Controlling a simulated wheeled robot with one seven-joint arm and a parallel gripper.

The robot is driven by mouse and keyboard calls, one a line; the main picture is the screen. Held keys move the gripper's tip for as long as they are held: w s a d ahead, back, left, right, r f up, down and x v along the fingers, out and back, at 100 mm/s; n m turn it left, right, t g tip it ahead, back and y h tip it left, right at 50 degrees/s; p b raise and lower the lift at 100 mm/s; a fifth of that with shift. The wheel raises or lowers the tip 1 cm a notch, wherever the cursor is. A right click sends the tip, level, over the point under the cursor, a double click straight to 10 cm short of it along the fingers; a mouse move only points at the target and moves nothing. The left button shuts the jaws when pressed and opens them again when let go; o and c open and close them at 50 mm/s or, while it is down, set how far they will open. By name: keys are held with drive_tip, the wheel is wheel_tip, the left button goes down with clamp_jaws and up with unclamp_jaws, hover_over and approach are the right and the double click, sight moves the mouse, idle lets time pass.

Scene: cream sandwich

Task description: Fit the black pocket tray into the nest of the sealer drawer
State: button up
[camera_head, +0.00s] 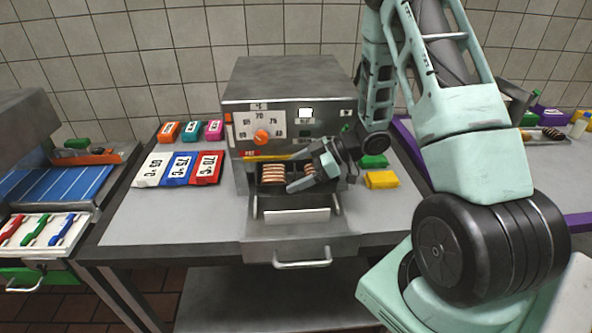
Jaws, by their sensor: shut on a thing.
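The black pocket tray (256,186) is in front of the sealer (295,92), with striped cream-sandwich stacks showing in its pockets. My gripper (303,183) reaches in from the right and is shut on the tray, covering part of its right side. The tray appears to be above the sealer drawer (250,247), which is pulled out toward me with its handle (303,263) at the front. The pale plate (297,215) in the drawer shows below the tray. The nest is largely hidden, and I cannot tell whether the tray touches it.
White, blue and red temperature packets (180,168) lie left of the sealer, with small coloured blocks (191,131) behind. A yellow block (381,179) and a green block (374,161) are at right. Another station (55,190) stands far left. The left front tabletop is clear.

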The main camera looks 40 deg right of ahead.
drive_tip(key=shift+f+b, duration=1.4)
drive_tip(key=shift+f, duration=1.15)
drive_tip(key=o, duration=0.8)
drive_tip(key=b+v, duration=0.2)
drive_tip(key=v, duration=1.5)
drive_tip(key=shift+s, duration=0.15)
drive_tip(key=shift+d, duration=0.15)
